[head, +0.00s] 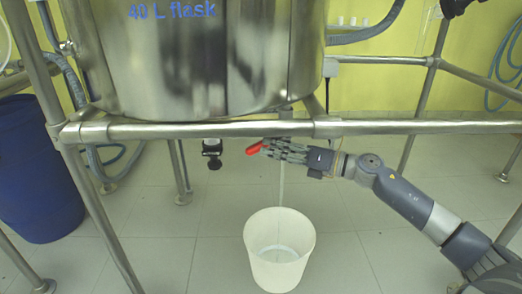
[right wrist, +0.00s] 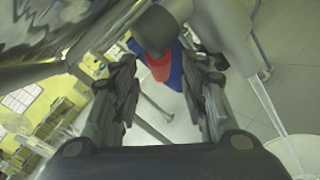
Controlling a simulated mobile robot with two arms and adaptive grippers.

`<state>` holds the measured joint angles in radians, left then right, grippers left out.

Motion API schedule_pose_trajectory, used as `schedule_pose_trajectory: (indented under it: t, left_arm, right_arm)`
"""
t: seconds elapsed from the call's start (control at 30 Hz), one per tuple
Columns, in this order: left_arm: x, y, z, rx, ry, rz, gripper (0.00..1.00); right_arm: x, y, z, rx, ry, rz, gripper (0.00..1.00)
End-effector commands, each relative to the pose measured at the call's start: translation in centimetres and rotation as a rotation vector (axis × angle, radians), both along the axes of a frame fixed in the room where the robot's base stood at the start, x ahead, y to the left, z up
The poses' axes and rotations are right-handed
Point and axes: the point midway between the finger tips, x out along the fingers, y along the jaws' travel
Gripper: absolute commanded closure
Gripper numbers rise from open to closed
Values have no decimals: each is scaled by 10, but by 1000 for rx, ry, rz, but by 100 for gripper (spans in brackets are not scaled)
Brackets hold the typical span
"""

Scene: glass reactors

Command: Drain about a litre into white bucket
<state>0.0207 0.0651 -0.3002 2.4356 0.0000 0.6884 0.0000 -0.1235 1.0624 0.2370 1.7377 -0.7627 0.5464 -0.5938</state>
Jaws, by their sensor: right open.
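The white bucket (head: 259,262) stands upright on the floor below the steel 40 L flask (head: 200,60). A thin pale stream (head: 281,190) runs down from under the flask into the bucket, and some liquid shows at its bottom. The stream (right wrist: 266,105) and part of the bucket rim also show in the right wrist view. A red valve handle (head: 254,149) is at the fingertips of my right gripper (head: 268,147). In the right wrist view the red handle (right wrist: 159,69) lies ahead between the spread, open fingers; contact cannot be told. My left gripper is out of view.
A steel frame rail (head: 400,127) crosses just above my right gripper, and a frame leg (head: 92,205) slants down at the left. A blue drum (head: 38,175) stands at the far left. A dark fitting (head: 212,153) hangs left of the handle. The floor around the bucket is clear.

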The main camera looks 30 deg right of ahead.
Motion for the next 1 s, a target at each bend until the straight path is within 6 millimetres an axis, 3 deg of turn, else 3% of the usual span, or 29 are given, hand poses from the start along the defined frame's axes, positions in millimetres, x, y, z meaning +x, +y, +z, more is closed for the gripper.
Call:
schedule_pose_trajectory:
  t: [0.4,0.87,1.0]
  left_arm:
    - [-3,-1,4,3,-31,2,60]
    - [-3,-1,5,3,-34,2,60]
    - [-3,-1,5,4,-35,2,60]
  right_arm:
    - [31,18,1,0,-2,-1,60]
    - [36,22,0,0,0,-2,60]
    - [36,22,0,0,0,-1,87]
